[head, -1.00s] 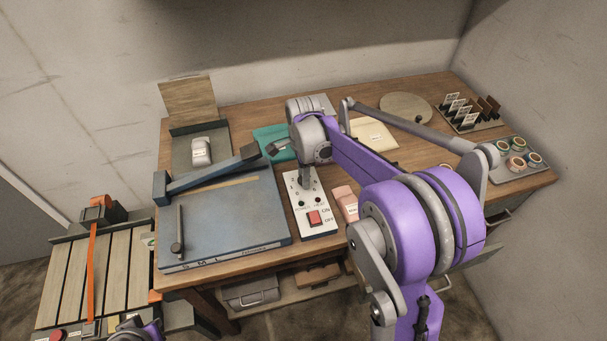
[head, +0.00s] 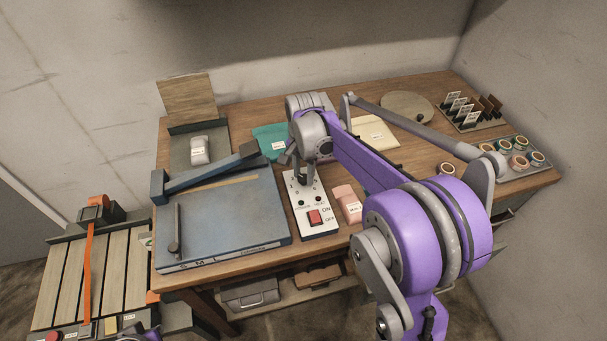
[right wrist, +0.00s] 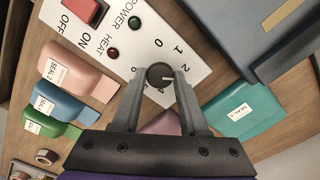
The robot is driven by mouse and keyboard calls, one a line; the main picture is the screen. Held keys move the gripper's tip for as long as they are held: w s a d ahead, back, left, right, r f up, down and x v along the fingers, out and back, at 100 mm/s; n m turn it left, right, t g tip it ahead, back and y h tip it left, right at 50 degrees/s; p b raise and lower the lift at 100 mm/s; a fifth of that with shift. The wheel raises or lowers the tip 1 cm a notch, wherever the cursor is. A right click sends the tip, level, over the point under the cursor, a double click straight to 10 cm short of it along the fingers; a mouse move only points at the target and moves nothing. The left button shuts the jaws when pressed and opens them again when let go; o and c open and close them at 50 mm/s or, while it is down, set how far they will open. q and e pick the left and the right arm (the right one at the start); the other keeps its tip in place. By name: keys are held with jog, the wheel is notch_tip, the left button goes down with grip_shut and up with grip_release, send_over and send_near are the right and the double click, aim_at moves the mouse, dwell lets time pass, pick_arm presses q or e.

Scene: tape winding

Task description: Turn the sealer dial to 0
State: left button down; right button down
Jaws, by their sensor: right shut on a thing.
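The sealer's white control panel (head: 312,220) lies on the wooden bench, with a red switch (head: 315,217) and ON and OFF labels. In the right wrist view, the dark round dial (right wrist: 160,75) sits among printed numbers on the panel (right wrist: 130,45). Its white mark points to the right of the picture, away from the 0 above it. My right gripper (right wrist: 161,84) is shut on the dial, one finger on each side, hiding some numbers. In the head view, my right gripper (head: 304,174) is over the panel's upper part.
A tape tray (head: 522,172) and a card rack (head: 468,112) are at the far right.

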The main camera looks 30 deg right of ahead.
jog(key=n, duration=0.4)
jog(key=shift+n+b, duration=0.3)
jog(key=shift+n, duration=0.1)
jog(key=n, duration=0.9)
jog(key=shift+n+b, duration=0.4)
jog(key=n, duration=0.4)
jog(key=shift+n, duration=0.4)
jog(key=shift+c, duration=2.2)
grip_release()
jog(key=shift+r, duration=0.15)
